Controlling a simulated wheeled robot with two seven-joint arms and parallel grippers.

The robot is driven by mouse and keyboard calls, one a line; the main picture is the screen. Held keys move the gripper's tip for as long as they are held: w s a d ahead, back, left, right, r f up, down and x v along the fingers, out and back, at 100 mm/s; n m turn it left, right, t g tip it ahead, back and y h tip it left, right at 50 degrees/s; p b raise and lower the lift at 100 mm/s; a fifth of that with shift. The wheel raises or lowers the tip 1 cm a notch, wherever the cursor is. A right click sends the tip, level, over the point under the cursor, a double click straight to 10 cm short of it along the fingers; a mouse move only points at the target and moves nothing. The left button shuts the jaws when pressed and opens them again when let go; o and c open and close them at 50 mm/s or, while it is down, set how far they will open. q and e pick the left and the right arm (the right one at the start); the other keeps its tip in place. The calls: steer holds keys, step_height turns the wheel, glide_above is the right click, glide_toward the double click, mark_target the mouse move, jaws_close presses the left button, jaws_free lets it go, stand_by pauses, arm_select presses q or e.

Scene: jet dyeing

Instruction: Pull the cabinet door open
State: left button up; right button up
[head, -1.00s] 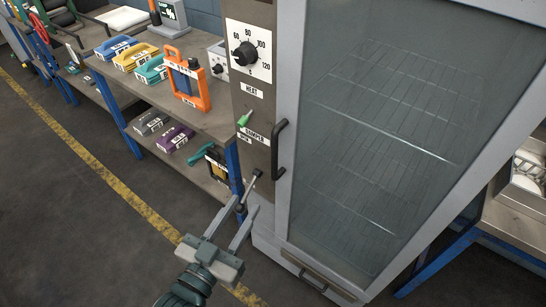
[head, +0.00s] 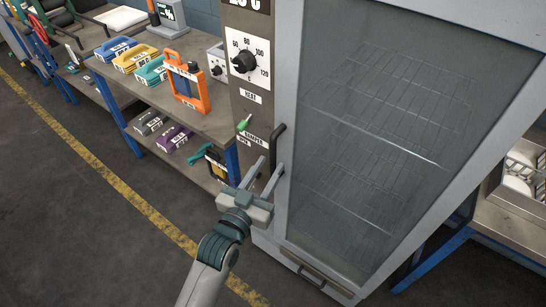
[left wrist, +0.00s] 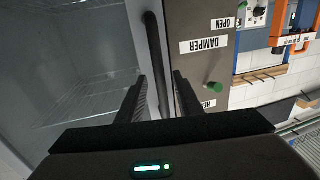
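The cabinet door (head: 291,100) is a grey frame with a large glass pane, and wire racks show behind it. It looks closed. Its black vertical bar handle (head: 278,143) is on the door's left edge. My left gripper (head: 266,174) is open at the lower part of the handle. In the left wrist view the handle (left wrist: 153,50) runs down between the two spread fingers (left wrist: 158,98), with gaps on both sides. The fingers do not appear closed on it. My right gripper is in neither view.
A blue-legged shelf bench (head: 140,103) with coloured containers stands further left. Another bench (head: 510,220) is at the right. Open floor lies in front.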

mark_target(272, 163)
arm_select(q)
steer(key=shift+x, duration=1.65)
steer(key=shift+c, duration=0.3)
jaws_close()
steer(key=shift+s, duration=0.1)
